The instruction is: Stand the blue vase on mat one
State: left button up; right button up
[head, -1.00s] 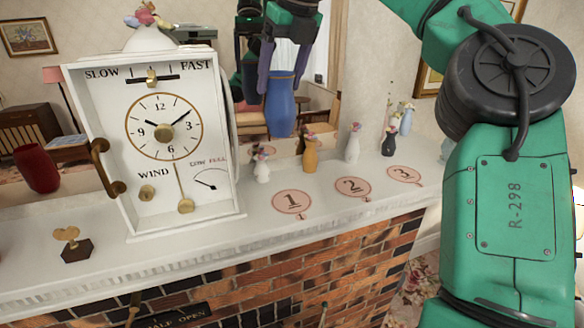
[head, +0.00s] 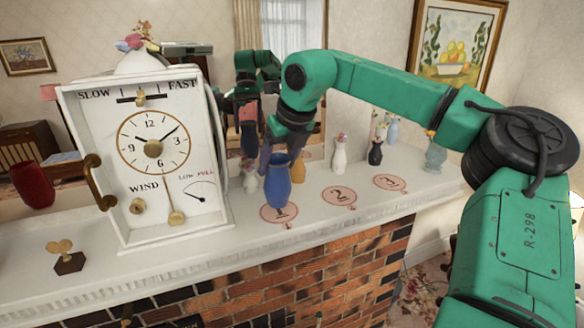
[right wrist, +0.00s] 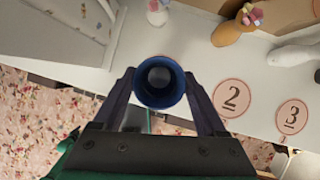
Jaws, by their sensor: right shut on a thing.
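My right gripper (head: 281,154) is shut on the upper part of the blue vase (head: 277,184) and holds it upright. In the right wrist view I look down into the round mouth of the blue vase (right wrist: 160,80), with a finger on each side. Mat one (head: 266,214), a pink disc, lies on the white mantel directly below the vase, partly covered by it. I cannot tell whether the vase base touches the mat. In the right wrist view the vase and gripper hide mat one. My left gripper is not in view.
Mat two (head: 339,196) and mat three (head: 390,183) lie bare to the right. A white clock (head: 150,160) stands close at left. Behind stand an orange vase (head: 298,170), a white vase (head: 340,155) and a black vase (head: 375,153), before a mirror reflecting my arm.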

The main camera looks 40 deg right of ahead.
jog(key=shift+w+a+f+b, duration=0.1)
jog(key=shift+w+f+b, duration=0.15)
jog(key=shift+f+b, duration=0.05)
jog(key=shift+s+f, duration=0.15)
jog(key=shift+f, duration=0.1)
jog(key=o, duration=1.5)
jog(key=shift+r+p, duration=0.5)
jog(key=shift+r, duration=0.25)
jog(key=b+v, duration=0.2)
jog(key=shift+s+r, duration=0.2)
jog(key=v, duration=0.7)
jog(key=shift+s+r+b, duration=0.25)
jog(key=shift+r+b, duration=0.1)
jog(key=shift+b, duration=0.05)
